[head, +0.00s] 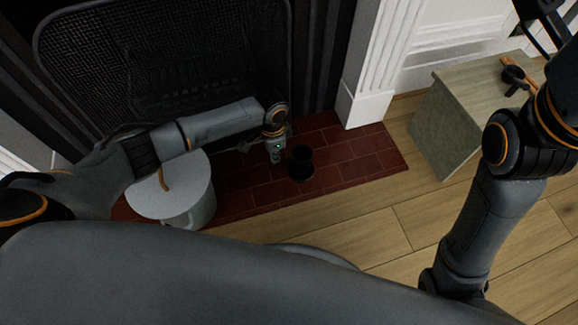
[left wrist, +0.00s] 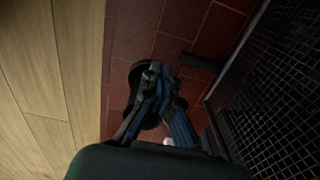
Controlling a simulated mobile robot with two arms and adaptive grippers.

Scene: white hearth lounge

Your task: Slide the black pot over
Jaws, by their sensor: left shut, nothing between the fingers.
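The black pot (head: 301,163) is a small dark cylinder standing on the red brick hearth (head: 345,167). My left gripper (head: 275,156) is shut and empty, just to the left of the pot in the head view, with its fingers pointing down. In the left wrist view the shut fingers (left wrist: 157,88) overlap the dark round pot (left wrist: 143,72), which they partly hide. I cannot tell whether the fingers touch it.
A black mesh fire screen (head: 190,55) stands behind the hearth. A round white-topped stool (head: 180,190) stands left of it. Wooden floor (head: 370,235) in front is clear.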

